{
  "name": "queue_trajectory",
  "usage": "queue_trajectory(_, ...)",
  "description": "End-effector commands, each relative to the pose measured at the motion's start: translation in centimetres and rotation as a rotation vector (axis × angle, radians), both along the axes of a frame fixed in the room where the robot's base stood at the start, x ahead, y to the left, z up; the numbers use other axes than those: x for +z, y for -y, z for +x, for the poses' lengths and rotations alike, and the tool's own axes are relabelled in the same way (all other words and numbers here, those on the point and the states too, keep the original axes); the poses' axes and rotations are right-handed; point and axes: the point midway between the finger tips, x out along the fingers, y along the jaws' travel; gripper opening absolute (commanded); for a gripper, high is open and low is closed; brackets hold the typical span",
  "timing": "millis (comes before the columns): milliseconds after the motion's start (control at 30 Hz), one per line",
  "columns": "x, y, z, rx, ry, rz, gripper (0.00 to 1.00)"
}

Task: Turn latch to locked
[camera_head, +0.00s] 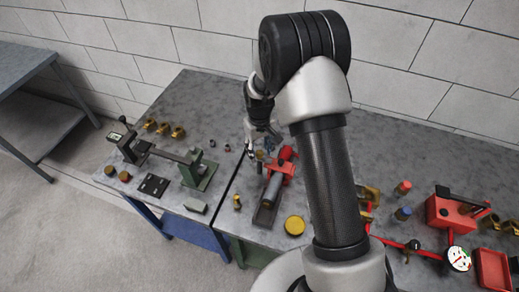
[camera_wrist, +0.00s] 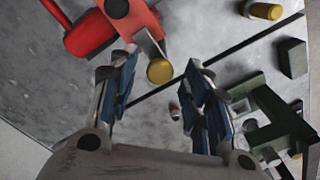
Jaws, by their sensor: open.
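A red fixture (camera_head: 281,167) with a grey cylinder (camera_head: 271,190) stands near the middle of the bench. In the wrist view, a red body with an arm (camera_wrist: 95,32) is at the top left, with a round yellow-brass end (camera_wrist: 160,71). I cannot tell for certain which part is the latch or how it is set. My gripper (camera_head: 262,147) is just above and behind the red fixture. In the wrist view, my gripper (camera_wrist: 161,80) is open with nothing between its blue-padded fingers; the brass end shows beyond the fingertip gap. Contact is not visible.
A green stand (camera_head: 197,170) with a long bar is left of the fixture. A yellow disc (camera_head: 294,225) lies in front. A red pump unit (camera_head: 447,212) with a gauge (camera_head: 458,258) and red pipes is at the right. The wall is close behind the bench.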

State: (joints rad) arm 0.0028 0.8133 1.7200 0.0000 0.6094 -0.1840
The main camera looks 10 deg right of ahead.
Motion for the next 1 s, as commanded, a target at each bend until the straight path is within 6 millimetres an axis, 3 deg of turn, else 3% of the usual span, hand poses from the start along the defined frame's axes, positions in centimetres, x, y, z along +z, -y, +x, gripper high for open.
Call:
queue_trajectory(533, 10.2, 0.0, 0.1, 0.0, 0.005, 0.0, 0.44)
queue_trajectory(700, 11.4, 0.0, 0.0, 0.0, 0.002, 0.0, 0.44)
queue_trajectory(1000, 11.6, 0.0, 0.0, 0.0, 0.001, 0.0, 0.44)
